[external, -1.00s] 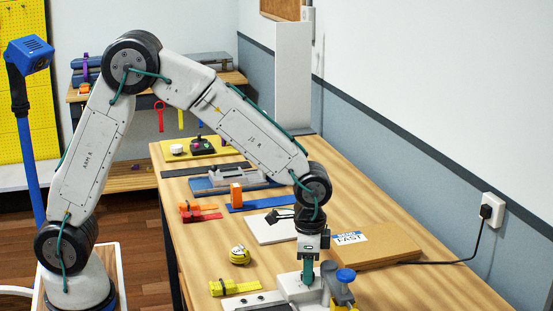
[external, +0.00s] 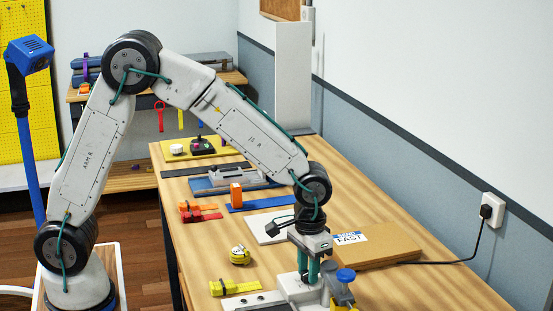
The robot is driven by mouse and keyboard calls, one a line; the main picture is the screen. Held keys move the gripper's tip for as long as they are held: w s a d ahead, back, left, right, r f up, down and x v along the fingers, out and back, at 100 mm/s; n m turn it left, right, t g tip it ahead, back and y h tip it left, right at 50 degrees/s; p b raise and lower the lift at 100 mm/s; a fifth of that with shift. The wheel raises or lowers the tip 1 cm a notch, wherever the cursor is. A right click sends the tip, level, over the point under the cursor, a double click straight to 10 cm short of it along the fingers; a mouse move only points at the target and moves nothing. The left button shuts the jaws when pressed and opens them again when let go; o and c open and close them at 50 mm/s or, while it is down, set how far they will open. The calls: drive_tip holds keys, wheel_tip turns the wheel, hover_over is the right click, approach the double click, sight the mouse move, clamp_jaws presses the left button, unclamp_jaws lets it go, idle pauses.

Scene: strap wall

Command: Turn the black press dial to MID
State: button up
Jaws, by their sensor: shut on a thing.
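The pale grey press (external: 297,292) stands at the near end of the wooden table, with a blue knob (external: 345,275) on its right side. My gripper (external: 308,278) points straight down onto the top of the press. Its two teal fingers show side by side and are shut on the black press dial. The dial is hidden between the fingertips and too small to make out here. Its pointer and the MID mark cannot be read in this view.
A cardboard box (external: 375,247) with a FAST label lies right of my wrist. A black cable (external: 440,262) runs to the wall socket.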

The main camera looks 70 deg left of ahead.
idle(0.4)
drive_tip(key=o, duration=1)
